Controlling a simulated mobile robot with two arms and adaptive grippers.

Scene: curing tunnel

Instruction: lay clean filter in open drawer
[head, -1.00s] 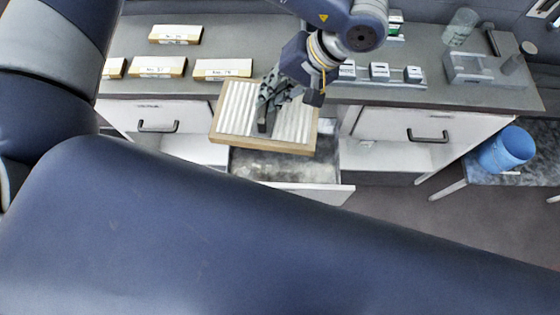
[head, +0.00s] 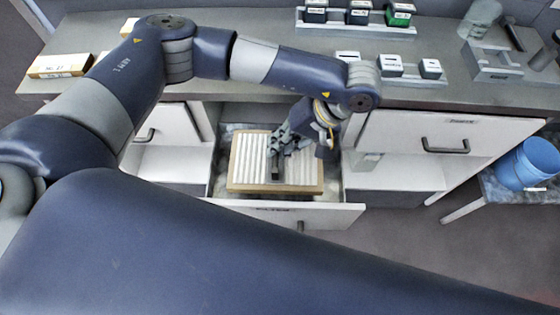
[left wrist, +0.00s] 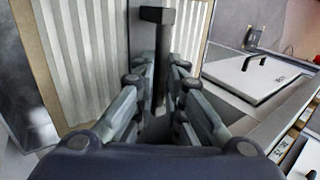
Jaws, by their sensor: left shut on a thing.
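The clean filter (head: 305,172) is a flat square with white pleats and a tan frame. In the head view it sits level within the outline of the open drawer (head: 335,214); I cannot tell whether it touches the drawer floor. My left gripper (head: 276,172) is over the filter's middle, shut on its dark upright handle. In the left wrist view the handle (left wrist: 159,60) stands between the fingers (left wrist: 158,98), with pleats (left wrist: 85,50) on both sides. The gripper hides part of the pleats. My right gripper is not in view.
Closed cabinet fronts with black handles (head: 445,146) flank the drawer. The counter above holds boxed packs (head: 58,65), racks of small blocks (head: 355,24) and a grey holder (head: 492,65). A blue bin (head: 527,164) stands on a low table at right.

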